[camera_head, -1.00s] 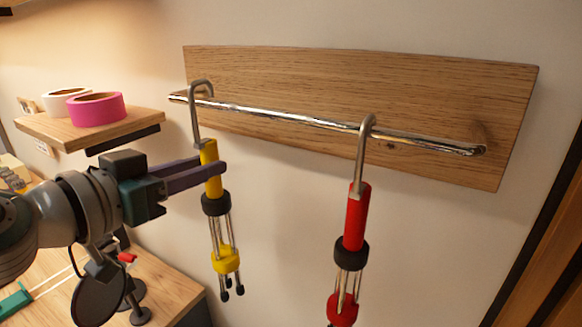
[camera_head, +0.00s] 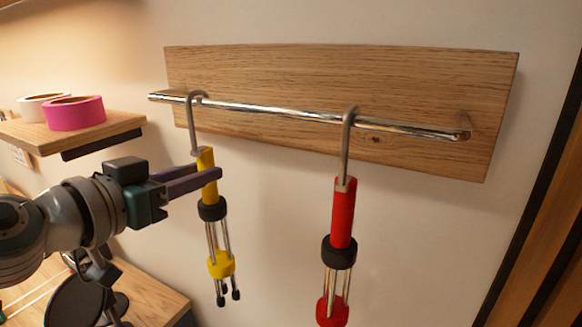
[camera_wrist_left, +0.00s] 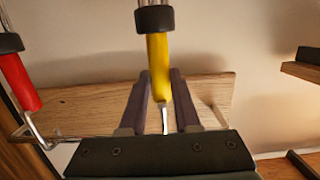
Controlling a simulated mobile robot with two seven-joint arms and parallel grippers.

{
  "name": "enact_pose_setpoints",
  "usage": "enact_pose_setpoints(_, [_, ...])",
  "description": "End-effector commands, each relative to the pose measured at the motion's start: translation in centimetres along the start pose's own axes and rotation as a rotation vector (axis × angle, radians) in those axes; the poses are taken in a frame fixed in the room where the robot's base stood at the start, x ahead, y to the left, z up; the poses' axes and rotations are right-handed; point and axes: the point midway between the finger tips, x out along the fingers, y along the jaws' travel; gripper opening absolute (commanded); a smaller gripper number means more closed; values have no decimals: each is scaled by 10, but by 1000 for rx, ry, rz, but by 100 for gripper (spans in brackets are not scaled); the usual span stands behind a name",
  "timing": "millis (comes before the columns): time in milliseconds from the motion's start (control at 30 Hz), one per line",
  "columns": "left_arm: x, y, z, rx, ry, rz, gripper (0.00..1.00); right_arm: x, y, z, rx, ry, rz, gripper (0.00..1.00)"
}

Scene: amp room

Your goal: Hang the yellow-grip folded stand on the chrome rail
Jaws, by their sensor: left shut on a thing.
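The yellow-grip folded stand (camera_head: 208,178) hangs nearly upright, with its grey hook (camera_head: 192,120) at the top and its folded legs pointing down. My left gripper (camera_head: 216,178) is shut on its yellow grip, which also shows between the fingers in the left wrist view (camera_wrist_left: 158,65). The hook's bend is at the left part of the chrome rail (camera_head: 290,113) and looks to be over it. Whether it bears on the rail I cannot tell. My right gripper is not in view.
A red-grip stand (camera_head: 343,215) hangs from the rail further right. The rail sits on a wooden wall board (camera_head: 420,80). A wooden shelf (camera_head: 110,124) with pink tape (camera_head: 75,114) and white tape (camera_head: 35,104) is at the left. The rail between the stands is clear.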

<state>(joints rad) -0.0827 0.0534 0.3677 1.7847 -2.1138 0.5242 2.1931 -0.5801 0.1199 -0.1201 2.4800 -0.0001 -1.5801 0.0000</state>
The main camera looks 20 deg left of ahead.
Motion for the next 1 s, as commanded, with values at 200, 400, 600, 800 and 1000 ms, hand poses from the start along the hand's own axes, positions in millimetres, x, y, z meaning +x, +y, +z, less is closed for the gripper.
enact_pose_setpoints(200, [0, 0, 2, -2, -6, 0, 42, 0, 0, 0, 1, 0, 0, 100])
enact_pose_setpoints(400, [0, 0, 2, -1, -5, 0, 64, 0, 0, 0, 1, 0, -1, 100])
enact_pose_setpoints(600, [0, 0, 4, -1, -10, 1, 66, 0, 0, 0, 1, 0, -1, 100])
enact_pose_setpoints(800, [-12, 0, 4, -2, -9, 0, 66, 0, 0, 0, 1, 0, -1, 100])
enact_pose_setpoints(1000, [-52, 0, 4, -1, -8, -1, 66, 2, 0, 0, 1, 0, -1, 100])
